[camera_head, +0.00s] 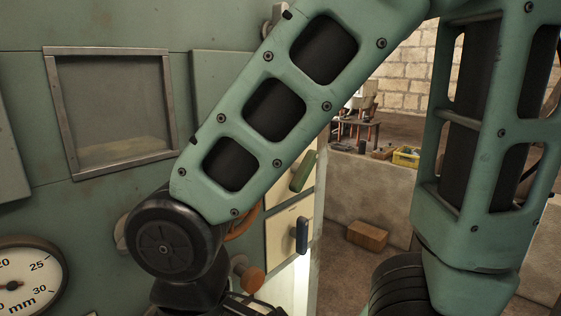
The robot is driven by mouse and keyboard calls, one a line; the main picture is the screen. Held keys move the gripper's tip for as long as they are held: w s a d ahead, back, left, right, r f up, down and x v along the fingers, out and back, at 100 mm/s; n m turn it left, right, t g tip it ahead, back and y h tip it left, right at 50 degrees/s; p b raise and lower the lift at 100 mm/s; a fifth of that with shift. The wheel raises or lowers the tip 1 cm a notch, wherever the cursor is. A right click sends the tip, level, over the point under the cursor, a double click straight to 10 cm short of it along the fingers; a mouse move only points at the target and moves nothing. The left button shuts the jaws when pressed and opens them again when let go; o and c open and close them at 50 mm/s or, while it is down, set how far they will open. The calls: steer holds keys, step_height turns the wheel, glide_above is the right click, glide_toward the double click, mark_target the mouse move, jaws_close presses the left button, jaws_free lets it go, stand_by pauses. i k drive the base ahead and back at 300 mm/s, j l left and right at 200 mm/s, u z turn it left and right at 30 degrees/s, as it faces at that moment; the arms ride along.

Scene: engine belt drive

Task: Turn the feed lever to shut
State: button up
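My arm crosses the view in front of a green machine panel, and its lower joints run off the bottom edge. My gripper's fingers do not show. To the right of the arm, a green handle (303,171) sits slanted on a cream plate. Below it, a dark blue handle (302,235) stands upright on a second cream plate (282,238). I cannot tell which of these, if either, is the feed lever. Part of an orange-brown ring (242,222) shows behind my arm, and an orange-brown knob (251,279) sticks out lower down.
A round dial (28,280) marked in mm is at the lower left. A framed window (115,110) is set in the panel. Past the panel's right edge are a low wall, a wooden box (367,236) on the floor, and a yellow crate (405,157) further back.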

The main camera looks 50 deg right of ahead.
mark_target(303, 170)
steer(key=k+l+z, duration=0.2)
steer(key=k+z, duration=0.2)
steer(key=k, duration=0.15)
steer(key=z, duration=1.25)
